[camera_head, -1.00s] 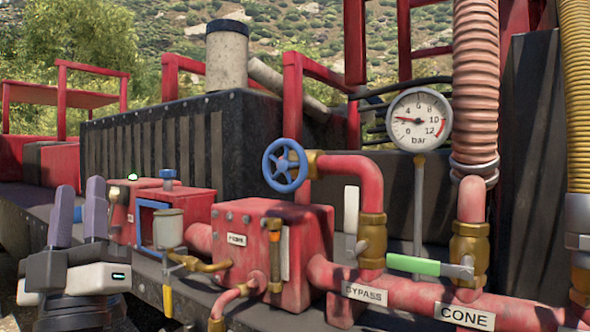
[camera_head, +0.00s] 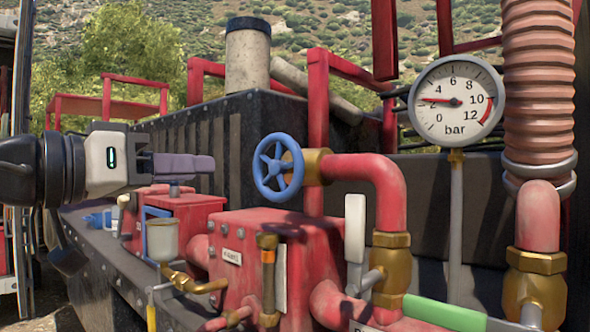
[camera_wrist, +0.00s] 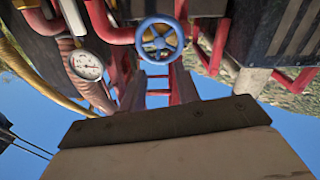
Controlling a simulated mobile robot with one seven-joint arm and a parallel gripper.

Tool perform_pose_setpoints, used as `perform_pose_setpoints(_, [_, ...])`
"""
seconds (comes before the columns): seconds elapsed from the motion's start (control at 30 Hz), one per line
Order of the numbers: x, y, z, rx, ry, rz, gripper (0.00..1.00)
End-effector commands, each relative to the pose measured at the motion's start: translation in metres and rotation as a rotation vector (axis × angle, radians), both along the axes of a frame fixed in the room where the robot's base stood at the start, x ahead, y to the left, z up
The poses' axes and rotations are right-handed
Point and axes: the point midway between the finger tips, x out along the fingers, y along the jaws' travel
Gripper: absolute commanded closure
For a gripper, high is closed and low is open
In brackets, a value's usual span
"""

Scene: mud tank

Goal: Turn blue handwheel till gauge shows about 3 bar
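The blue handwheel (camera_head: 278,167) sits on a brass fitting at the end of a red pipe, with its spoked face turned to the left. It also shows in the wrist view (camera_wrist: 159,40), upside down and ahead of my fingers. The round white gauge (camera_head: 456,101) is right of the wheel. Its needle points left, close to the 2 mark, between 0 and 4 bar. My gripper (camera_head: 212,165) is left of the wheel and points right at it, apart from it. In the wrist view its two fingers (camera_wrist: 158,88) stand apart with nothing between them.
A red pipe (camera_head: 385,180) bends down right of the wheel. A white lever (camera_head: 355,228) and a green-handled valve (camera_head: 443,314) are below. A red box (camera_head: 262,240) lies under the wheel. The space between gripper and wheel is clear.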

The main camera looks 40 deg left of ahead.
Motion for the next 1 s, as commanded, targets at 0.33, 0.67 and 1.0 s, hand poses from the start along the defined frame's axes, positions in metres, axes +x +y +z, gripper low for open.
perform_pose_setpoints(0.33, [0.034,-0.003,0.001,-0.001,0.005,-0.003,0.68])
perform_pose_setpoints(0.67, [0.103,-0.009,0.002,0.0,0.004,-0.002,0.68])
perform_pose_setpoints(1.0, [0.136,-0.011,0.0,0.0,0.001,-0.001,0.68])
